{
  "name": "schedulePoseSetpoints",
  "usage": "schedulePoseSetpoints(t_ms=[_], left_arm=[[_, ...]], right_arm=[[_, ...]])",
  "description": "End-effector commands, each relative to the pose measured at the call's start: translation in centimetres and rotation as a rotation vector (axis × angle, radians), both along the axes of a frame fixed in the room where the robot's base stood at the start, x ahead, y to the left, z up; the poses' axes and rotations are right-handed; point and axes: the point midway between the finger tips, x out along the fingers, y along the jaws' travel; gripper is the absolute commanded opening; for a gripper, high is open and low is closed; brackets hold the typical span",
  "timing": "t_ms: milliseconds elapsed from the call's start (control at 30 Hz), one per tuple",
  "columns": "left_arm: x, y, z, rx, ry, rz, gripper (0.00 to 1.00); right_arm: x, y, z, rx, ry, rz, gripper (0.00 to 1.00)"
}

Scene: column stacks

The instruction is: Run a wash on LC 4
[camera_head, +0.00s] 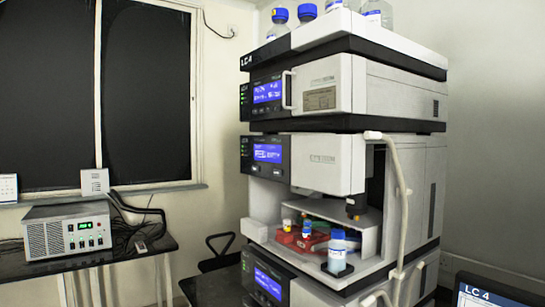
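The LC 4 stack (335,95) is a tall white and black column of modules in the centre right, with "LC 4" on its top tray edge. Three blue lit displays show on it: an upper one (267,92), a middle one (267,152) and a lower one (268,284). Their text is too small to read. The middle module has an open bay with red racks (303,241) of small vials and a blue-capped bottle (337,252). A dark screen (490,296) labelled "LC 4" is cut off at the bottom right. Neither gripper is in view.
Several blue-capped bottles (279,24) stand on top of the stack. A pale tube (402,200) runs down its right side. A dark chair (220,250) stands between.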

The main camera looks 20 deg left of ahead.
Motion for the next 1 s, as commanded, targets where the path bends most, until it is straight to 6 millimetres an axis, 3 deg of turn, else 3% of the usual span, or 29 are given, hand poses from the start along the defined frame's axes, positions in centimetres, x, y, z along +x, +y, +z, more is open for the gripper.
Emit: schedulePoseSetpoints(t_ms=[233,1000], left_arm=[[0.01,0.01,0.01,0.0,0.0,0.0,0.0],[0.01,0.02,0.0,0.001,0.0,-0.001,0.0]], right_arm=[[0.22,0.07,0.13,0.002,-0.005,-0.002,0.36],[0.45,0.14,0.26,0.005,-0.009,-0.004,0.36]])
